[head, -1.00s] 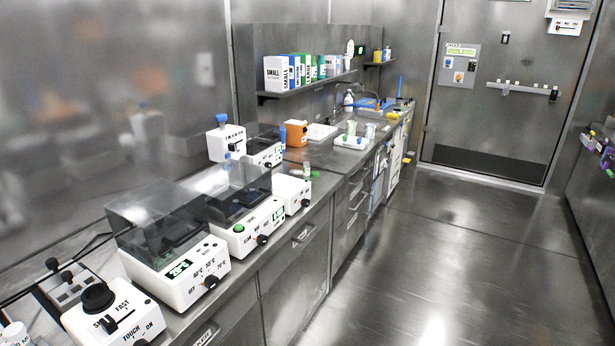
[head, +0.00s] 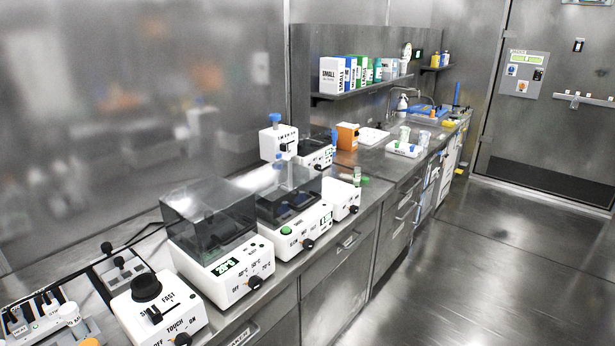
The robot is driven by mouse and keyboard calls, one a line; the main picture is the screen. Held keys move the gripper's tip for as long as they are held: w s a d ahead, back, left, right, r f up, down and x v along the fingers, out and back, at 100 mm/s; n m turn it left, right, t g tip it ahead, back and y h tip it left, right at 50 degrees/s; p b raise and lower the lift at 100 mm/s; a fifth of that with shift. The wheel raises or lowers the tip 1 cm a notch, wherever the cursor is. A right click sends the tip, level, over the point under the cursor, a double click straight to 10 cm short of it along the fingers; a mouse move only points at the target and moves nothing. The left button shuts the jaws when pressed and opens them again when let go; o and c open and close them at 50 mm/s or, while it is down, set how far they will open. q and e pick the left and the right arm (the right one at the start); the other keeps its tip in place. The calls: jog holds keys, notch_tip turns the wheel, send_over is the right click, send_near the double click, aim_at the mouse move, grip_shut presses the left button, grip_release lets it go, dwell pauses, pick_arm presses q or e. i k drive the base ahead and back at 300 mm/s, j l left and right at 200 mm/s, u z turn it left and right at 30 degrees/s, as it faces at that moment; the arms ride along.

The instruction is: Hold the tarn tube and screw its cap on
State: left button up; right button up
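Neither of my grippers is in the head view. I cannot pick out the tarn tube or its cap for certain. A small tube with a green part (head: 357,174) stands on or behind the small white device at the middle of the bench, too small to read. At the lower left a white rack (head: 40,328) holds several dark upright items, with a white-capped container (head: 69,314) beside it; their labels are too small to tell.
A steel bench runs along the left wall with a vortex mixer (head: 158,306), a dark-lidded heating block (head: 222,262) and another lidded device (head: 299,232). An orange box (head: 347,136) and a white tray (head: 405,149) stand farther back. The floor (head: 460,270) on the right is clear.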

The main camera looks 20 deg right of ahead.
aim_at(356, 174)
jog(key=i+l+u, duration=0.2)
jog(key=l+u, duration=0.2)
jog(key=l, duration=0.25)
jog(key=i+l+u, duration=0.15)
jog(key=l+u, duration=0.3)
jog(key=l, duration=0.25)
jog(key=l+u, duration=0.4)
jog(key=l, duration=1.05)
jog(key=l+u, duration=0.1)
jog(key=l, duration=0.65)
jog(key=k+l, duration=0.15)
jog(key=l, duration=0.65)
jog(key=l+u, duration=0.1)
jog(key=l, duration=0.65)
jog(key=k+l, duration=0.15)
jog(key=l, duration=0.6)
jog(key=i+u, duration=0.05)
